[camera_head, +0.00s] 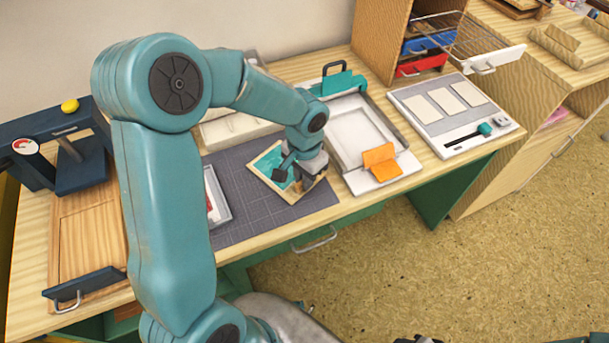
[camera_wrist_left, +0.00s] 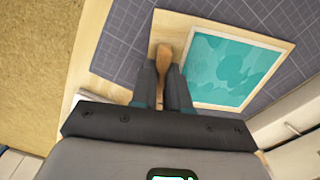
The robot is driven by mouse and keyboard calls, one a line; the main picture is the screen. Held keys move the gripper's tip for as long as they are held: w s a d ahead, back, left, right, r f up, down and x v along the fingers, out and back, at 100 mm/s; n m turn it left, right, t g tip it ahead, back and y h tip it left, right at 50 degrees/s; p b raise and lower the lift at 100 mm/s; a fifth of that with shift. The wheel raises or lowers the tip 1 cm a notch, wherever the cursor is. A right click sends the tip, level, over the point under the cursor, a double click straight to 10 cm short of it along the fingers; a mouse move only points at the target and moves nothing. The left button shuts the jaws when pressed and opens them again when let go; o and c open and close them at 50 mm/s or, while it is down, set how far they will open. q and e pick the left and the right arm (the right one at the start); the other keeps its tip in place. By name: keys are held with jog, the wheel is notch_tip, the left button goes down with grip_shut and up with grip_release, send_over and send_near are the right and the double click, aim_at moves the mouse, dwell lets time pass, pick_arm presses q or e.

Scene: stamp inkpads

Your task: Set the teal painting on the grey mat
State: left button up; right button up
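The teal painting (camera_head: 267,161) is a pale wooden board with a teal picture on it. It is over the grey mat (camera_head: 245,214) and turned at an angle to it; whether it touches the mat I cannot tell. In the left wrist view the teal painting (camera_wrist_left: 220,70) shows with a brown wooden grip at one side. My left gripper (camera_head: 290,173) covers part of the board in the head view. In the wrist view its two dark fingers (camera_wrist_left: 161,88) stand on either side of the brown grip, closed on it. My right gripper is not in view.
Left of the mat is a wooden board with a dark press (camera_head: 75,165). The table's front edge is close.

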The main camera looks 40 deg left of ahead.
pick_arm(q)
jog(key=o, duration=0.4)
jog(key=shift+c, duration=0.2)
jog(key=shift+r+p, duration=0.3)
notch_tip(320, 180, up, 12)
jog(key=p, duration=0.1)
jog(key=shift+s+f, duration=0.1)
jog(key=shift+f, duration=0.05)
